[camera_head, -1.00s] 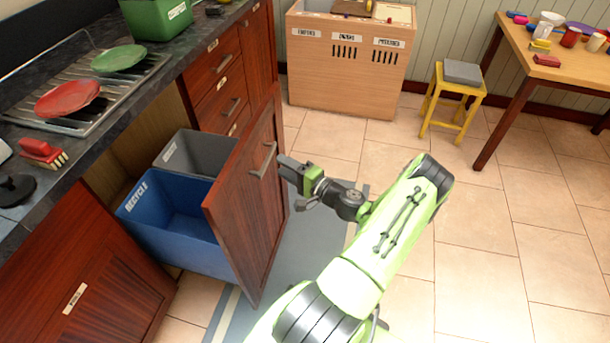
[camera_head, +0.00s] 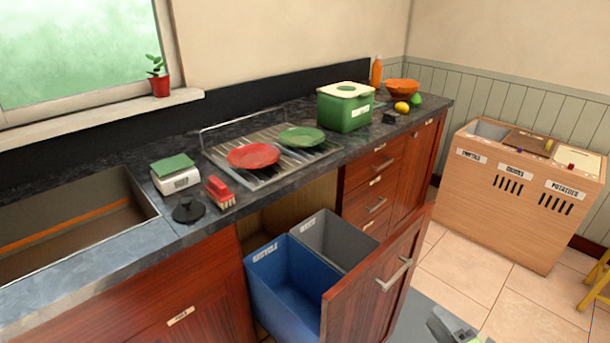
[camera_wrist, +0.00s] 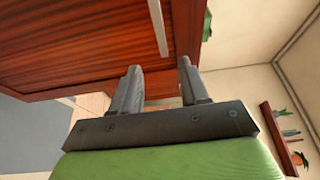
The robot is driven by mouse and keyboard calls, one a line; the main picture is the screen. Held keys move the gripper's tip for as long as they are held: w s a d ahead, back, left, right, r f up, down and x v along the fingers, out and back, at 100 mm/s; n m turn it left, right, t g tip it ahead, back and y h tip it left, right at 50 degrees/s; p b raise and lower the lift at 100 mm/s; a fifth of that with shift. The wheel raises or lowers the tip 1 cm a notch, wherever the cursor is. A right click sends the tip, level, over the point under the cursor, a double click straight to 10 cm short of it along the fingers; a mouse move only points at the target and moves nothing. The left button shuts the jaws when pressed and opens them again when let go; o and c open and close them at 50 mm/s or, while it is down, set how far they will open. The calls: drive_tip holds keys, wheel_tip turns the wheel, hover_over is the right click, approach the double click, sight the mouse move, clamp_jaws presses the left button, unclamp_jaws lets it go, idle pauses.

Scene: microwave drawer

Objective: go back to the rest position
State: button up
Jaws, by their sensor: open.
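My gripper (camera_wrist: 159,72) is open and empty in the wrist view, its two grey fingers apart. A red-brown wooden front with a long pale handle (camera_wrist: 158,28) lies beyond the fingers; I cannot tell the exact distance.
The dark counter above carries a green box (camera_head: 345,112), a red plate (camera_head: 253,155), a green plate (camera_head: 301,137) and a scale (camera_head: 176,176). A wooden sorting cabinet (camera_head: 490,218) stands at the right. Tiled floor (camera_head: 465,287) lies open between it and the drawer.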

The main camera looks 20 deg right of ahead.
drive_tip(key=shift+w+r, duration=0.1)
drive_tip(key=w+a+r+n+g+y+p, duration=0.35)
drive_tip(key=a+r+n+g, duration=0.3)
drive_tip(key=a, duration=0.25)
drive_tip(key=w+a+r+n+g+y+p, duration=0.2)
drive_tip(key=w+a+r+n+g+y, duration=0.35)
drive_tip(key=a, duration=0.45)
drive_tip(key=s+a+r+n+g+h+p, duration=0.1)
drive_tip(key=s+a+r+n+h+p, duration=0.15)
drive_tip(key=a+r, duration=0.35)
drive_tip(key=s+a+r+n+g+h+p, duration=0.1)
drive_tip(key=s+a+r+n+g+h, duration=0.2)
drive_tip(key=r, duration=0.6)
drive_tip(key=s+a+r+t+h+p, duration=0.2)
drive_tip(key=s+a+r+t, duration=0.1)
drive_tip(key=s+r, duration=0.4)
drive_tip(key=shift+s+a+r+n+t, duration=0.15)
drive_tip(key=shift+s+a+n+t, duration=0.15)
drive_tip(key=shift+s+a+n, duration=0.25)
